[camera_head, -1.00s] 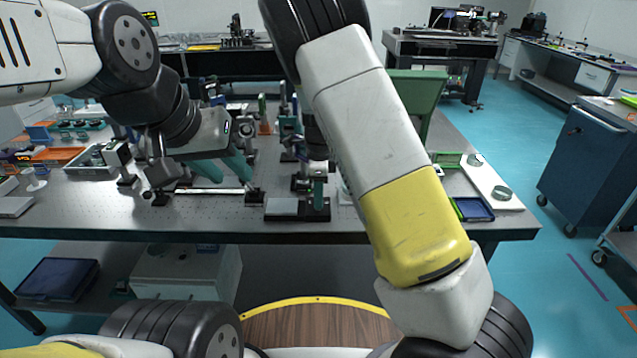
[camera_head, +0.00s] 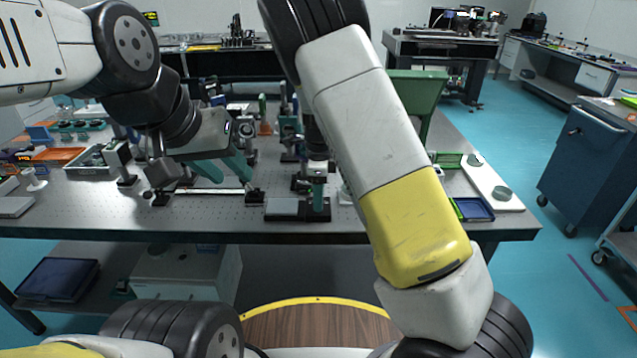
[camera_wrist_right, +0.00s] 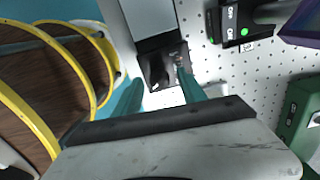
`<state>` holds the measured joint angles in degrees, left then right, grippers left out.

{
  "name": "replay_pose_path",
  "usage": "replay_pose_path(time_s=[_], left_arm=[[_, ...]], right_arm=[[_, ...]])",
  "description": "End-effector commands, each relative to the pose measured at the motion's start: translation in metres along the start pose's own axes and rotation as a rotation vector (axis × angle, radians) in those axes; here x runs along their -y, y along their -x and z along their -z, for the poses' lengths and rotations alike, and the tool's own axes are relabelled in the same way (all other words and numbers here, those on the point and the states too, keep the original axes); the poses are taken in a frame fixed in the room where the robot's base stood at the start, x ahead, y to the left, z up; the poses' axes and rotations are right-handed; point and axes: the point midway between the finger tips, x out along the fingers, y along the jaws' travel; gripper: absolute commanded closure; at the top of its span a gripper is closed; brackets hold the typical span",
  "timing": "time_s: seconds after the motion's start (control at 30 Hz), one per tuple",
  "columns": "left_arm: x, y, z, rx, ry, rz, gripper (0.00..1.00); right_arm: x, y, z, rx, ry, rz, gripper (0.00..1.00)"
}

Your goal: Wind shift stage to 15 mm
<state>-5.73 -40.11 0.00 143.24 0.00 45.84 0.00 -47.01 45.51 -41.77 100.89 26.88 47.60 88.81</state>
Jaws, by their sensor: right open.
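The stage, a grey plate with a black end block (camera_head: 286,208), sits at the front edge of the optical table. In the right wrist view its black end block (camera_wrist_right: 163,65) shows with a small metal knob-like part; no scale is readable. My right gripper (camera_wrist_right: 157,82) is open, with its teal fingertips apart at that end and nothing visibly gripped. In the head view one right finger (camera_head: 318,188) points down over the block. My left gripper (camera_head: 232,168) is tilted above the table left of the stage; whether its fingers are apart is unclear.
A long metal rail (camera_head: 210,191) lies left of the stage. Posts and optical mounts stand behind it. A blue tray (camera_head: 474,209) lies at the right table edge, beside a white board (camera_head: 505,200). The front left tabletop is mostly bare.

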Motion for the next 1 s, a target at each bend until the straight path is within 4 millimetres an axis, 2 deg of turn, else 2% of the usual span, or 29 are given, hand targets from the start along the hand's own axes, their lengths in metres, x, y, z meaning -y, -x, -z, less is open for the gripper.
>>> replay_pose_path(time_s=[0.17, 0.4, 0.6, 1.0], left_arm=[[0.0, 0.0, 0.0, 0.0, 0.0, 0.0, 0.64], [0.0, 0.0, 0.0, 0.0, 0.0, 0.0, 0.64], [0.0, 0.0, 0.0, 0.0, 0.0, 0.0, 0.64], [0.0, 0.0, 0.0, 0.0, 0.0, 0.0, 0.64]], right_arm=[[0.001, 0.009, -0.001, 0.001, 0.001, 0.002, 0.51], [0.001, 0.05, -0.001, 0.002, 0.002, 0.003, 0.51], [0.001, 0.074, 0.0, 0.001, 0.001, 0.002, 0.51], [0.0, 0.079, 0.001, 0.002, 0.002, 0.0, 0.51]])
